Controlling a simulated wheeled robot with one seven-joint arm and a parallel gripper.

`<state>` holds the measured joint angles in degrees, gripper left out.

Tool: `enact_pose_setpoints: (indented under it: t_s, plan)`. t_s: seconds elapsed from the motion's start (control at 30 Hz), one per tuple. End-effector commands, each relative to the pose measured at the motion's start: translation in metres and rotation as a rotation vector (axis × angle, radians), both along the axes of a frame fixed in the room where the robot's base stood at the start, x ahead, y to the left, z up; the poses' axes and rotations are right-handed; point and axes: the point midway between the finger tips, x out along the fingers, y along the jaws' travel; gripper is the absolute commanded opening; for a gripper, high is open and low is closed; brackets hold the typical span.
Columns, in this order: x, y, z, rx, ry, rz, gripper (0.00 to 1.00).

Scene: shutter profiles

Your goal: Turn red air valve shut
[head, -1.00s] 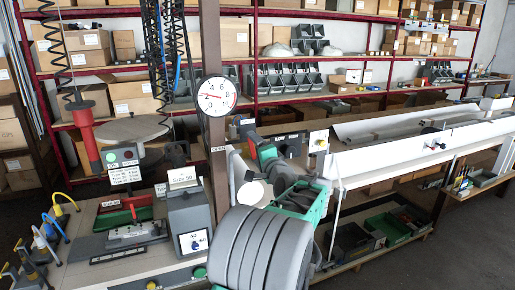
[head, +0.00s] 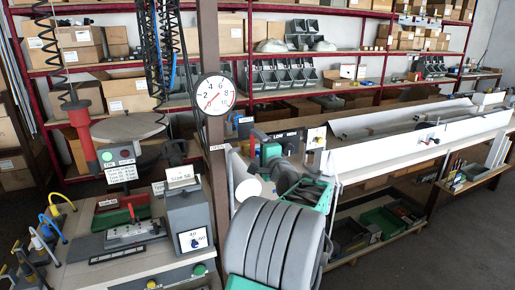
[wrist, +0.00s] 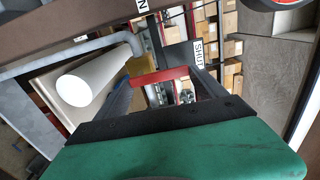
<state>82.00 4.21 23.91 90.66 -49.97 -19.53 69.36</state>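The red air valve's handle (wrist: 160,75) shows in the wrist view as a short red bar between the tips of my two dark fingers. Its ends meet the fingers' outlines; I cannot tell whether they touch. A SHUT label (wrist: 198,50) is just beyond to the right, and a label ending in N (wrist: 142,5) is at the top. In the head view a bit of red (head: 252,146) shows beside the post, partly hidden by my arm. My gripper (wrist: 161,82), with its green body, has its fingers apart. The gauge (head: 215,95) needle points down-left, near the low end.
A brown post (head: 207,40) carries the gauge. A white pipe end (wrist: 75,88) lies left of my fingers in the wrist view. A bench with a grey box (head: 190,220) is left of the post. A long white profile table (head: 410,145) extends right.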

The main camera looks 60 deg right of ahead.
Motion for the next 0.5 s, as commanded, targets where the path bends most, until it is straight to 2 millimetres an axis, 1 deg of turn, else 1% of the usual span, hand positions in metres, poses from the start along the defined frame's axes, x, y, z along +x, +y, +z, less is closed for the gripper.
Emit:
enact_pose_setpoints:
  t_s: [0.03, 0.2, 0.43, 0.5]
  plan:
    - [-0.0002, -0.0001, -0.0003, 0.000, 0.000, 0.000, 0.85]
    - [-0.0005, -0.0003, -0.0003, 0.000, 0.001, -0.001, 0.99]
    - [-0.0010, -0.0003, -0.0004, -0.001, 0.002, -0.001, 1.00]
    - [-0.0043, 0.0016, -0.0013, -0.001, 0.002, -0.002, 1.00]
